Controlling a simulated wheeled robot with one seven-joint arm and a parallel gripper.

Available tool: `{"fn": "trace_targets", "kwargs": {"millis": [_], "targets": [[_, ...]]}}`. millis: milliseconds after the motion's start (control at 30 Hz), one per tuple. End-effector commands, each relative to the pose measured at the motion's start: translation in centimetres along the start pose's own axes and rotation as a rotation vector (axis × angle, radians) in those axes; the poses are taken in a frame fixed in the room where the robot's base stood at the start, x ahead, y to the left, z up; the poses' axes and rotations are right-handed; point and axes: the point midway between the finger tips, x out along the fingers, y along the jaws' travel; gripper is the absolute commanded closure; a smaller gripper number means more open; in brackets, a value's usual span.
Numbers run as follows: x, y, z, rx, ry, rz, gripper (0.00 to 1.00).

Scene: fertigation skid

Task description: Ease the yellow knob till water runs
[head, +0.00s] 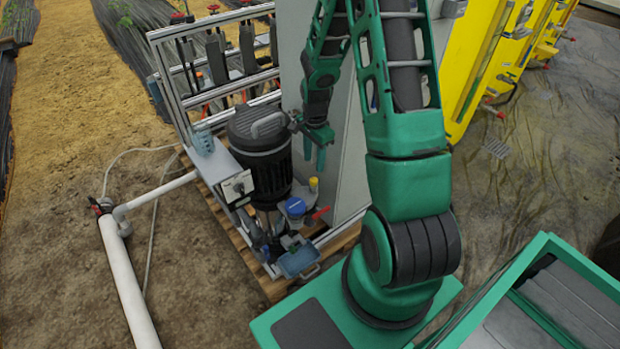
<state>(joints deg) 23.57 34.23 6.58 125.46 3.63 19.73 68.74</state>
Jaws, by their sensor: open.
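The yellow knob (313,184) is a small upright cap at the front right of the pump skid, beside a blue round cap (295,206) and above a red lever handle (320,213). My gripper (314,164) points down with its two green fingers apart. In the picture it is just above the yellow knob, with a small gap between them. Nothing shows between the fingers. I cannot tell the true depth gap from this view. No running water is visible.
A dark pump motor (260,150) stands left of my gripper, close to it. A grey panel (345,165) stands behind and to the right. A metal frame (175,90) is behind the motor. A white pipe (125,280) lies on the ground at left.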

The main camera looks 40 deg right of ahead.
Motion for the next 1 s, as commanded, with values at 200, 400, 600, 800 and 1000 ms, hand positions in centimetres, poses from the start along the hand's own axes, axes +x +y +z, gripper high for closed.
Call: {"fn": "trace_targets", "kwargs": {"millis": [200, 400, 600, 800, 1000], "targets": [[3.8, 0.1, 0.0, -0.001, -0.001, 0.004, 0.59], [6.7, 0.1, 0.0, -0.001, 0.000, 0.002, 0.59], [8.2, 0.1, -0.1, -0.001, 0.000, 0.002, 0.59], [8.6, 0.1, -0.1, -0.001, 0.001, 0.000, 0.59], [8.6, 0.1, -0.1, -0.001, 0.001, 0.000, 0.66]]}}
